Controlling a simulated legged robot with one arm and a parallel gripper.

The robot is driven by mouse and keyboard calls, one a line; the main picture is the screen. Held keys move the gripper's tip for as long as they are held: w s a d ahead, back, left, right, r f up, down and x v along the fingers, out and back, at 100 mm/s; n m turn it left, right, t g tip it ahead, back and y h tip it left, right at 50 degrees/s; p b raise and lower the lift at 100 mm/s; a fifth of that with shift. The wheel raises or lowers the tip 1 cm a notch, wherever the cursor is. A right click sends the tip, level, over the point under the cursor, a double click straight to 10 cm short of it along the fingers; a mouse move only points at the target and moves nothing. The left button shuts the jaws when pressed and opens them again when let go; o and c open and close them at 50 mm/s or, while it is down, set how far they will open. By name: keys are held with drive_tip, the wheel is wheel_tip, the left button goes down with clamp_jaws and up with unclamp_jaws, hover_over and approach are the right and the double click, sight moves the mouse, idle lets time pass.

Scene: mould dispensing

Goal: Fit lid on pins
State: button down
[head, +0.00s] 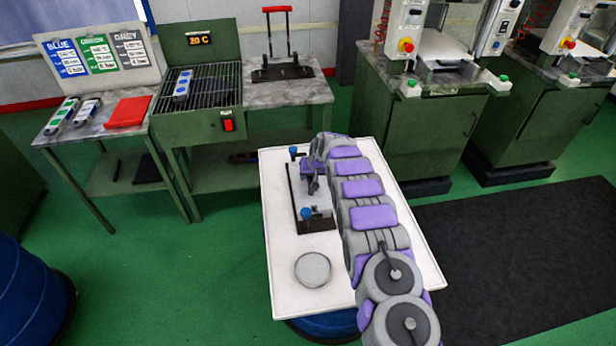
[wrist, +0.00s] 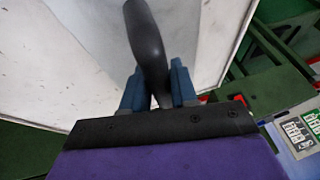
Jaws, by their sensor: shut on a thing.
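My gripper (head: 311,182) is over the white-topped table in the head view. In the wrist view its two blue fingers (wrist: 158,90) are shut on a curved black handle (wrist: 147,38). A flat grey plate, seemingly the lid (wrist: 200,35), lies beyond the handle. In the head view a dark-framed mould (head: 318,226) lies on the table, with a blue knob (head: 293,150) at its far end and another blue knob (head: 306,212) at its near end. I cannot tell whether these are the pins, or whether the plate touches the mould. My arm hides the right side.
A round grey disc (head: 313,269) lies on the white tabletop (head: 277,232), in front of the mould. A grill station (head: 205,85) and a bench with a red block (head: 127,112) stand behind left. Green machines (head: 420,115) stand behind right. Green floor is open at left.

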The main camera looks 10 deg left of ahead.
drive_tip(key=c, duration=1.2)
unclamp_jaws()
drive_tip(key=shift+r, duration=0.1)
drive_tip(key=shift+c, duration=0.2)
drive_tip(key=o, duration=0.4)
drive_tip(key=shift+a, duration=0.15)
drive_tip(key=shift+c, duration=0.2)
drive_tip(key=p+v, duration=0.2)
drive_tip(key=v, duration=1)
